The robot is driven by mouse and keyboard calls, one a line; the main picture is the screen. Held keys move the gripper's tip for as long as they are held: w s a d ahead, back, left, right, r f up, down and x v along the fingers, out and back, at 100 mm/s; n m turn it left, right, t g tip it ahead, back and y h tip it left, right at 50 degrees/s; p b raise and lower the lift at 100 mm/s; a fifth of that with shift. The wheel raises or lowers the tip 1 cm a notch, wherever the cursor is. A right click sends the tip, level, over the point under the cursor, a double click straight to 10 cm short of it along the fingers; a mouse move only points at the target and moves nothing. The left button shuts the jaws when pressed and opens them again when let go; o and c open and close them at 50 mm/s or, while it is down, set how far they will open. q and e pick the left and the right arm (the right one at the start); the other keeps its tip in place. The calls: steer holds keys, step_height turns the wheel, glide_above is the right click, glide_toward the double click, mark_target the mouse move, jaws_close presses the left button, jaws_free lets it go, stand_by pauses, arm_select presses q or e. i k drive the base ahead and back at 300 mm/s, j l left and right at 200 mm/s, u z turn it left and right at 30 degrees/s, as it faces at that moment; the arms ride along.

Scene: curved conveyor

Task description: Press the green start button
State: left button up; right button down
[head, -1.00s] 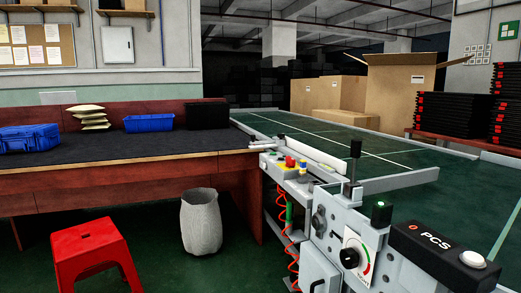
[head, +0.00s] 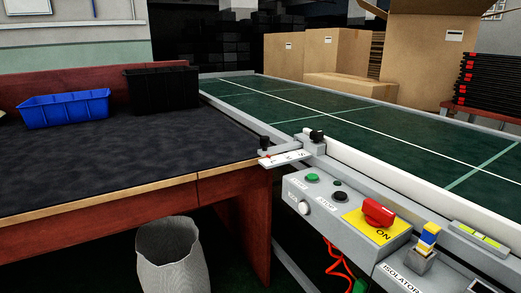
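The green button (head: 312,177) is on the top of a grey control box (head: 345,214) at the near edge of the conveyor, in the middle of the head view. A black button (head: 338,195) sits just right of it. A red rotary switch (head: 378,212) on a yellow plate marked ON is further right on the same box. Neither of my grippers is in the view.
The green conveyor (head: 400,135) runs behind the box, with a white rail along its near side. A dark-topped table (head: 120,160) holds a blue bin (head: 65,108) and a black bin (head: 162,88). A grey waste basket (head: 172,256) stands below. Cardboard boxes (head: 305,55) are at the back.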

mark_target(313, 177)
steer(key=i+j, duration=0.2)
steer(key=i, duration=0.2)
steer(key=i+j+u, duration=0.15)
steer(key=i, duration=0.25)
